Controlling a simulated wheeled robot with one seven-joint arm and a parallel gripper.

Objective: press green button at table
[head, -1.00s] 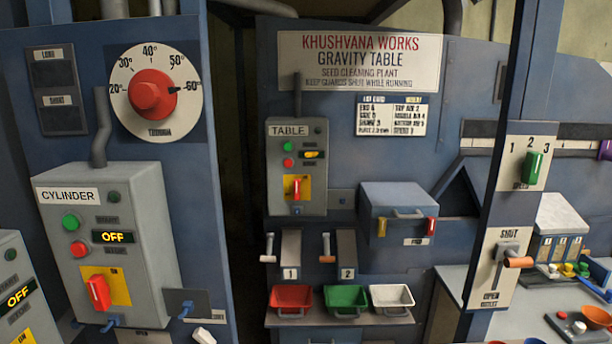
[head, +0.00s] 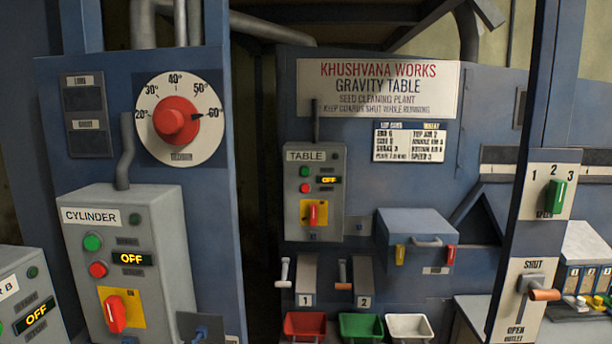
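The grey TABLE control box (head: 314,192) is on the blue gravity table panel, near the middle of the head view. Its green button (head: 305,171) is small and round, at the upper left of the box, above a red button (head: 305,188). The display (head: 328,180) beside them reads OFF. A red switch (head: 313,213) on a yellow plate is below. My gripper is not in view, and nothing covers the green button.
The CYLINDER box (head: 130,262) at left has its own green button (head: 92,242) and an OFF display. Red (head: 305,325), green (head: 361,327) and white (head: 409,327) bins are below the TABLE box. A blue post (head: 548,120) with levers is at right.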

